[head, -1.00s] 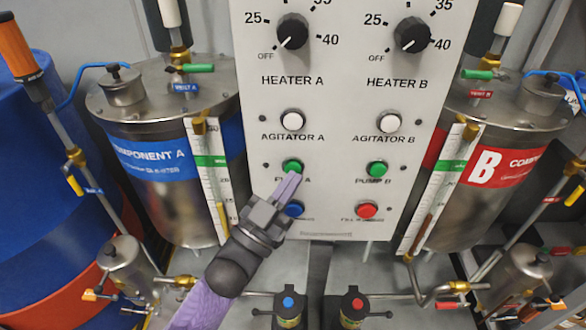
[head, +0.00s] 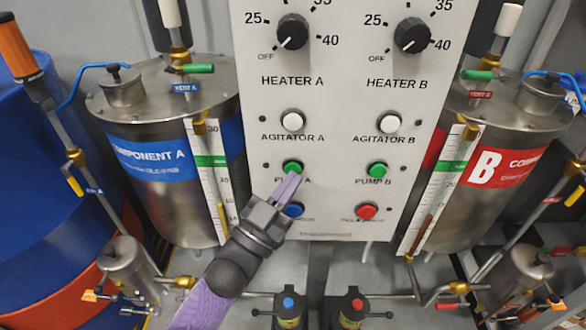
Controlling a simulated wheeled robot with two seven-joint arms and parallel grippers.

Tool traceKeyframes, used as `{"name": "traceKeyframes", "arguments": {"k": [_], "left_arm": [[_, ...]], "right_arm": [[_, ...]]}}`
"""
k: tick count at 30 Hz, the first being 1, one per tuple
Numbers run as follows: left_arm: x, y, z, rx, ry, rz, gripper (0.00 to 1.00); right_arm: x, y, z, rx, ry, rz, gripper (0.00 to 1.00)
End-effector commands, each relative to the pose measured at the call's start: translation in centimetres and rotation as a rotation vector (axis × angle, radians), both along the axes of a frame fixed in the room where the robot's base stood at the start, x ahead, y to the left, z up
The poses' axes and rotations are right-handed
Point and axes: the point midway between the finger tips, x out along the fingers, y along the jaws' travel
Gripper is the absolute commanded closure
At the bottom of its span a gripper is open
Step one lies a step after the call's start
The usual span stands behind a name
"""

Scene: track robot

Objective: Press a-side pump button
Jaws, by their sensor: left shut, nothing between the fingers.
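The green Pump A button (head: 293,168) sits on the left column of the white control panel (head: 335,130), below the Agitator A button. Its label is partly covered by my gripper. My left gripper (head: 292,178) is shut and empty, its purple fingers pointing up at the green button. The fingertips overlap the button's lower edge in the picture; I cannot tell whether they touch it. My right gripper does not show.
A blue button (head: 293,210) lies just under my fingers, partly hidden. The green Pump B button (head: 377,170) and a red button (head: 367,211) are to the right. Metal tanks A (head: 150,200) and B (head: 490,200) flank the panel.

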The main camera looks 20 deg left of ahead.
Motion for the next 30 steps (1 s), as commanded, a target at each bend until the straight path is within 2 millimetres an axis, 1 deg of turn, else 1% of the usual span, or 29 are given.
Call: {"name": "traceKeyframes", "arguments": {"k": [15,22,30], "left_arm": [[0.02,0.0,0.0,0.0,0.0,0.0,1.0],[0.84,0.24,-0.01,0.001,0.0,0.0,1.0],[0.84,0.24,0.02,0.0,0.001,0.0,1.0]], "right_arm": [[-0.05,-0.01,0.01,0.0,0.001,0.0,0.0],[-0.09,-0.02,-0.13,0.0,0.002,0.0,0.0],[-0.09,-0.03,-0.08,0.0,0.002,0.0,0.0]]}}
